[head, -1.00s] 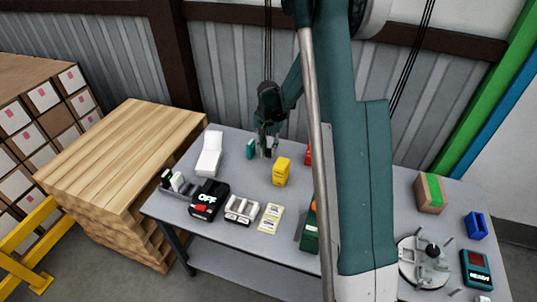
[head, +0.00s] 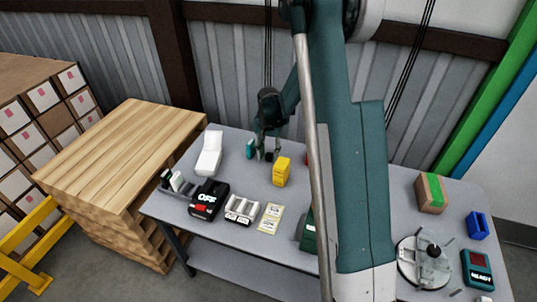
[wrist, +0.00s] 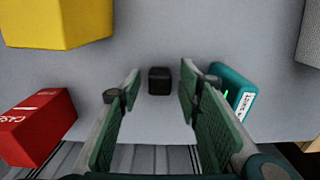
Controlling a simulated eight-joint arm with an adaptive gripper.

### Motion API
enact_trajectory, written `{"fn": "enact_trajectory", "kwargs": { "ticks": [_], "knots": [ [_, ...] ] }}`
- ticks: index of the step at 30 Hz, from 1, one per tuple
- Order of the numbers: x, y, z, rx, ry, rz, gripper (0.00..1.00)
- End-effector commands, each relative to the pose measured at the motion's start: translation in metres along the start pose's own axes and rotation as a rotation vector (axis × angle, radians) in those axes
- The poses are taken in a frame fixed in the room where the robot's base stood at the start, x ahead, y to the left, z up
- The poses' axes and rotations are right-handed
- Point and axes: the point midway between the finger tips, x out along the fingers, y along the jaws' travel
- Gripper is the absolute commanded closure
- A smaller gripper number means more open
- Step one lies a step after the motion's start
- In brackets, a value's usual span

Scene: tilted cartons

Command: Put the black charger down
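The black charger (wrist: 160,81) is a small dark block on the grey table top. In the wrist view it shows between the fingertips of my gripper (wrist: 158,88), with a visible gap on each side. My gripper is open, its green-padded fingers spread apart. In the head view my gripper (head: 267,150) is low over the back of the table, and the charger (head: 269,157) is a small dark spot by the fingertips. Whether the fingertips touch the table is hard to tell.
A teal box (wrist: 233,88) stands close beside the right finger in the wrist view. A red box (wrist: 38,126) and a yellow box (wrist: 58,22) lie to the left. The grey table (head: 240,158) also bears a white item (head: 209,156) and a black OFF box (head: 208,200).

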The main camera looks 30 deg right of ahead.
Motion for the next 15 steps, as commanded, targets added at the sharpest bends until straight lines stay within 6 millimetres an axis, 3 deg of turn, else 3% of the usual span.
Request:
{"fn": "enact_trajectory", "kwargs": {
  "ticks": [10, 15],
  "knots": [
    [-0.004, 0.0, 0.0, 0.0, 0.0, 0.0, 0.65],
    [-0.017, 0.0, 0.0, 0.0, 0.0, 0.0, 0.65]
  ]
}}
